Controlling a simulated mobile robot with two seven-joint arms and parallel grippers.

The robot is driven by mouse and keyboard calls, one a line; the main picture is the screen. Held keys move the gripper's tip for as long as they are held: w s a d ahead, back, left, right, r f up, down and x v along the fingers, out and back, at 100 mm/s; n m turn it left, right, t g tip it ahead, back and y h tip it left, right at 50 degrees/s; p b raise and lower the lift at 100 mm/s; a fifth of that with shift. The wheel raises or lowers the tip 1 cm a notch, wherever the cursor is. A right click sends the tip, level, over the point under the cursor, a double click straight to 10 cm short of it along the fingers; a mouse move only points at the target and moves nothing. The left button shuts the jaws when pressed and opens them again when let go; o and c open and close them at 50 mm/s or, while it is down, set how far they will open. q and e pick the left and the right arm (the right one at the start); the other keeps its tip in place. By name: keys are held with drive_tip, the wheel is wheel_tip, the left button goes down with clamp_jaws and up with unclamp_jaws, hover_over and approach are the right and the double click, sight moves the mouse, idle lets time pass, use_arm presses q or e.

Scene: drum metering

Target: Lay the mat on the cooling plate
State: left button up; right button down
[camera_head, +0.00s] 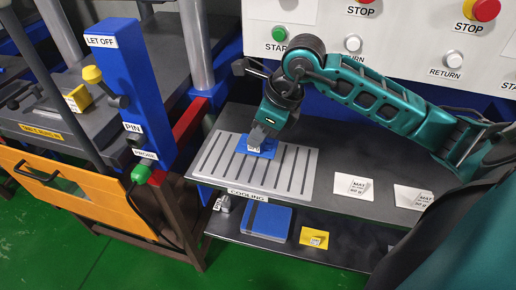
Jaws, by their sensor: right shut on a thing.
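The cooling plate (300,165) is a light grey slotted plate on the left part of the dark shelf, with a COOLING label (247,195) at its front edge. A small blue mat (268,149) with a pale label is at the far middle part of the plate. My right gripper (257,138) points down and is shut on the blue mat. I cannot tell if the mat touches the plate or is just above it. My left gripper is not in view.
Two white MAT cards (353,187) lie on the shelf right of the plate. A lower shelf holds a blue block (268,222) and a yellow card (314,238). A blue post (133,85) marked LET OFF stands left. A white button panel (400,40) is behind.

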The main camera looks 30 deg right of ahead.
sight(258, 154)
drive_tip(key=shift+f, duration=2.25)
drive_tip(key=shift+f+b, duration=0.25)
drive_tip(key=shift+b, duration=0.2)
drive_tip(key=c, duration=1.3)
unclamp_jaws()
drive_tip(key=shift+r, duration=0.1)
drive_tip(key=shift+o, duration=0.2)
